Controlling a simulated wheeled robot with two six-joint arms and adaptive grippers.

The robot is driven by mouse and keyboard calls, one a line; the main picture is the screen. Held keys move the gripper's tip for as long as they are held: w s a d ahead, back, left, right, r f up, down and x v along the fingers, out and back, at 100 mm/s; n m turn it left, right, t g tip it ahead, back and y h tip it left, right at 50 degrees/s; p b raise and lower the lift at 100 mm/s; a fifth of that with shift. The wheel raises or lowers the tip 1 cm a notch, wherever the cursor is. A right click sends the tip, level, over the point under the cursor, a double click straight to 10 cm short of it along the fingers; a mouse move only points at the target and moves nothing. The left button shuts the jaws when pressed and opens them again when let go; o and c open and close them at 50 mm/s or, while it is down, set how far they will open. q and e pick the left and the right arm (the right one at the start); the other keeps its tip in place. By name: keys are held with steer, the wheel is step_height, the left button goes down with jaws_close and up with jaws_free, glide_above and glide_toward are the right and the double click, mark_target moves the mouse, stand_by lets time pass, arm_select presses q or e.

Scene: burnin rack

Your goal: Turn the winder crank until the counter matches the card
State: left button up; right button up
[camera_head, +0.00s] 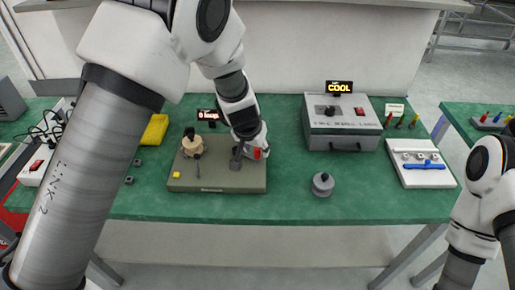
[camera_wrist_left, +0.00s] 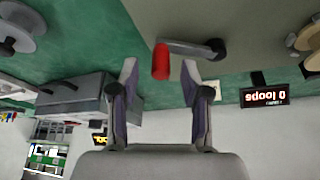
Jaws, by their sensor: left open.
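The winder has an olive base plate (camera_head: 215,187) on the green bench, with a tan spool (camera_head: 193,143) at its left. Its crank arm (camera_wrist_left: 192,47) carries a red handle (camera_wrist_left: 161,61), which also shows in the head view (camera_head: 257,153). The counter (camera_wrist_left: 264,96) reads "0 loops", upside down in the left wrist view; it stands behind the plate in the head view (camera_head: 207,115). My left gripper (camera_wrist_left: 160,78) is open, and the red handle appears between its fingertips, with no clear contact. A small white card (camera_head: 394,108) has unreadable writing. My right gripper is out of view.
The bench front between plate and weight is clear.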

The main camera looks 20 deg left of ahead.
mark_target(258, 149)
arm_select(q)
steer(key=x, duration=0.3)
steer(key=shift+w+r, duration=0.15)
steer(key=shift+w, duration=0.15)
steer(key=shift+s+r, duration=0.2)
steer(key=shift+s, duration=0.05)
steer(key=shift+s+r, duration=0.1)
steer(key=shift+c, duration=0.9)
jaws_close()
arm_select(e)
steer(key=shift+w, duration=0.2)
